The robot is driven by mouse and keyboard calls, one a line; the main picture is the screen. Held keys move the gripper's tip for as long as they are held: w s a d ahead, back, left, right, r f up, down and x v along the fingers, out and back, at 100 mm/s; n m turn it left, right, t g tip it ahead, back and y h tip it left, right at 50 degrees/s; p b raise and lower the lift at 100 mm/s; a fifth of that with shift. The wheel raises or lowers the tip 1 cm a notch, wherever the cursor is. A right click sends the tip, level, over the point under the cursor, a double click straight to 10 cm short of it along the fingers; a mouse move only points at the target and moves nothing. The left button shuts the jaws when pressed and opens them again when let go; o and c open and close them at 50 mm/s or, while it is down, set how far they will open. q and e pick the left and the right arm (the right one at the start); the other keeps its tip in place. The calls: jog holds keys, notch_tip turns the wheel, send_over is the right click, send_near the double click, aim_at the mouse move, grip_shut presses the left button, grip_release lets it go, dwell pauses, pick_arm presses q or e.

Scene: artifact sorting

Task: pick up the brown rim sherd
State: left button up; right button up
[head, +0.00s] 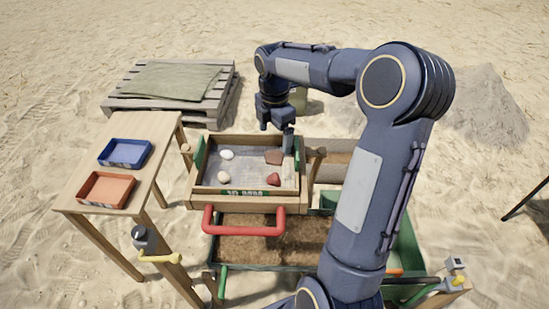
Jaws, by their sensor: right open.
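A flat brown sherd (274,158) lies in the far right part of the wooden sieve box (245,203). A darker red-brown piece (273,179) lies nearer to me in the same box. At this size I cannot tell which of the two has a rim. My right gripper (277,132) hangs pointing down at the far right edge of the box, just beyond the flat brown sherd. Its fingers are apart, with nothing seen between them. My left gripper is out of view.
Two pale stones (227,155) lie in the left part of the box. A wooden table on the left holds a blue tray (125,152) and an orange tray (106,189). A red handle (244,221) sticks out at the box front. A pallet (172,94) lies behind.

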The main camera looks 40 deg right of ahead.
aim_at(274, 158)
notch_tip(274, 158, down, 7)
jog(key=shift+w+f, duration=0.1)
jog(key=shift+f, duration=0.1)
dwell(0.3)
jog(key=c, duration=1)
jog(key=shift+r, duration=0.1)
jog(key=shift+c, duration=0.2)
